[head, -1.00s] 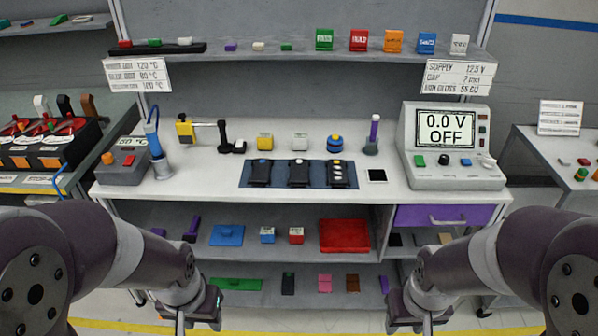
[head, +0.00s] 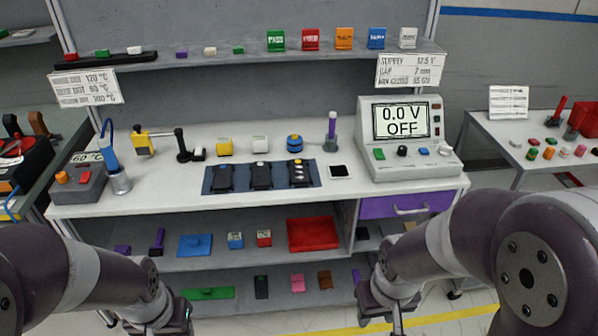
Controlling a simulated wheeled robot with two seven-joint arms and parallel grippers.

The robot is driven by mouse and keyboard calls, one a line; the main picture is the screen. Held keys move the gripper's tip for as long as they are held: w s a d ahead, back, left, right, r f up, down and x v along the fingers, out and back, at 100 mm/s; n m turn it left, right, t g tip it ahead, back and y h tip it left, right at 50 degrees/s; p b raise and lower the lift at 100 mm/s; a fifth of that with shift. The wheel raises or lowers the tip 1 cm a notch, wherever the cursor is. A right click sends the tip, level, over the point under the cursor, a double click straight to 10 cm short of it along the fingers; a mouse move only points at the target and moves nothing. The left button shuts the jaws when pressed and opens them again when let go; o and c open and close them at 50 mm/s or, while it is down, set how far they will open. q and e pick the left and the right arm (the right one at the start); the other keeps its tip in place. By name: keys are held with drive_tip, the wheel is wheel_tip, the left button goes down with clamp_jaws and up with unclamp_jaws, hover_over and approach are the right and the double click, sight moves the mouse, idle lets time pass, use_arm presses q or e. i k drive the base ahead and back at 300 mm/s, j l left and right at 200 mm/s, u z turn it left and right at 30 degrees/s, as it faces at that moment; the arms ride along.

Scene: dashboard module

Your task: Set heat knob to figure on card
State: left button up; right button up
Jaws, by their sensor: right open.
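A grey heat box (head: 92,190) stands at the left end of the bench, with an orange knob (head: 62,177) and a small red part on its top. A small display (head: 87,157) behind it seems to read 60 °C. A white card (head: 88,87) on the left of the upper shelf lists several temperatures. Its figures look like 120, 80 or 60, and 100 °C, but the labels are too small to read surely. My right gripper (head: 396,318) is open and empty, low in front of the bench. My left gripper (head: 165,326) is low at the left, its jaws unclear. Both are far from the knob.
A blue-handled tool (head: 109,150) stands in a holder right beside the heat box. A power supply (head: 400,135) reading 0.0 V OFF stands at the bench's right. A blue mat (head: 237,190) carries black devices. A purple drawer (head: 405,203) is shut below.

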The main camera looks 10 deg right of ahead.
sight(62, 178)
drive_tip(key=u, duration=1.25)
drive_tip(key=i+j+z, duration=0.3)
drive_tip(key=i+j, duration=0.35)
drive_tip(key=i, duration=0.2)
